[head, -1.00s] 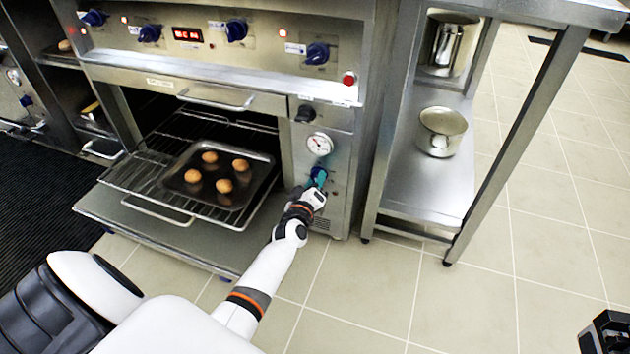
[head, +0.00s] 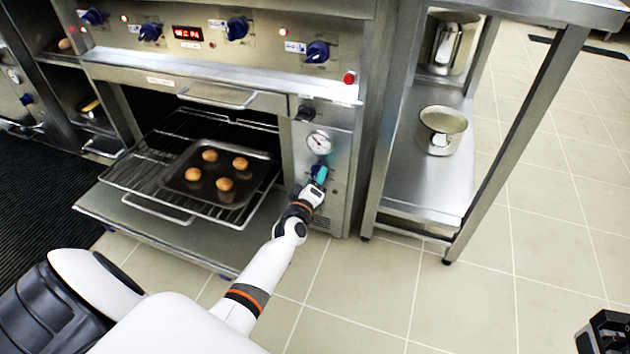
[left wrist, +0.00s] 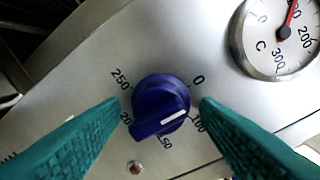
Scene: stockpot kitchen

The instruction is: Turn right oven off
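The right oven's blue knob (left wrist: 160,105) is in the middle of the left wrist view, on a steel panel with a printed scale. Its white mark lies on the lower right, pointing about toward 100, not at 0. My left gripper (left wrist: 162,112) is open, with teal fingers on both sides of the knob and a gap visible. In the head view my left gripper (head: 321,178) is at the panel right of the open oven, below the round gauge (head: 319,143). A dark part (head: 605,333) in the lower right corner may be my right gripper; its fingers cannot be made out.
The oven door (head: 170,235) hangs open, with a rack and a baking tray (head: 183,182) of several buns just left of my arm. A steel shelf unit (head: 425,195) with pots stands close on the right. The tiled floor in front is clear.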

